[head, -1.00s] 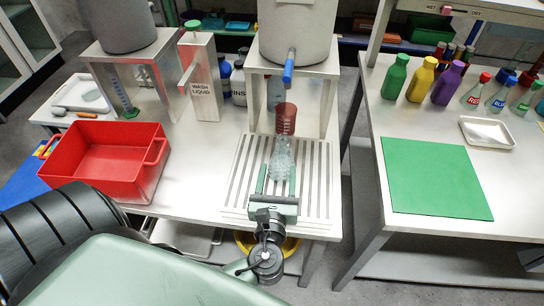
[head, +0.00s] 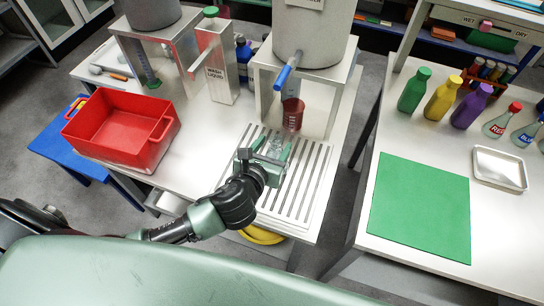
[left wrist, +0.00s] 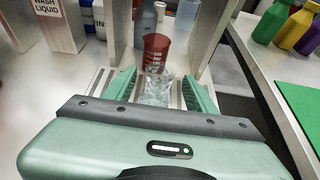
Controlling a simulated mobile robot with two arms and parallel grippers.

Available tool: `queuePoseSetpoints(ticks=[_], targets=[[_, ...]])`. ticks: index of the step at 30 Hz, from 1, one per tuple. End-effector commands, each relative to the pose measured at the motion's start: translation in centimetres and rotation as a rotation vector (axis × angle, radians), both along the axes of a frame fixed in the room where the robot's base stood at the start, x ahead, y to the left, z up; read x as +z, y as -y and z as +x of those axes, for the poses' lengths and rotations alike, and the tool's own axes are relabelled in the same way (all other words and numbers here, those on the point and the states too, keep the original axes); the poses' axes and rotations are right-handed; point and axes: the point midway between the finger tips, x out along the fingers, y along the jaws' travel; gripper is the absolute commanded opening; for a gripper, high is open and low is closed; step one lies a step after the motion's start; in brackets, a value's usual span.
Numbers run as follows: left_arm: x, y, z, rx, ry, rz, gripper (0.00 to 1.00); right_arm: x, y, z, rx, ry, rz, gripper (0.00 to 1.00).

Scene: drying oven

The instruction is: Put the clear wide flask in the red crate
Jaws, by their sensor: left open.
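The clear wide flask (left wrist: 157,90) stands on the slatted drain board, between the fingers of my left gripper (left wrist: 158,92) in the left wrist view. In the head view the flask (head: 274,148) is partly hidden by the left gripper (head: 270,152). The left gripper is open, its fingers on either side of the flask with gaps showing. The red crate (head: 158,141) stands empty on the left part of the same table. My right gripper is not in view.
A dark red beaker (head: 293,114) stands just behind the flask, under a tank with a blue tap (head: 287,72). A wash liquid box (head: 216,65) stands behind the crate. The slatted board (head: 299,190) is clear to the right. A green mat (head: 420,205) lies on the right table.

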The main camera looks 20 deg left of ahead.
Motion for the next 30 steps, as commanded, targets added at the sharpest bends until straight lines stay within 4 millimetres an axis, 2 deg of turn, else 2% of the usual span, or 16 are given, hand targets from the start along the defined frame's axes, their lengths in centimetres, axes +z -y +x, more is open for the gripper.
queuePoseSetpoints(ticks=[3,10,19,25,30], targets=[[-0.7,-0.1,1.4,0.003,0.000,-0.001,0.56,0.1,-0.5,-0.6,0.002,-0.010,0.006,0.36],[-2.1,-0.1,4.3,0.003,0.001,-0.002,0.56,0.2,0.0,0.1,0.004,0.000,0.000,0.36],[-2.4,-0.1,4.7,0.001,0.000,-0.002,0.56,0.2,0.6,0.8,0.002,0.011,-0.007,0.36],[-2.4,-0.1,4.7,0.002,0.000,-0.001,0.00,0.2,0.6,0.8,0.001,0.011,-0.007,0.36],[-2.4,-0.1,4.7,0.002,0.000,-0.001,0.00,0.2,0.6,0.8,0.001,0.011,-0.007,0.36]])
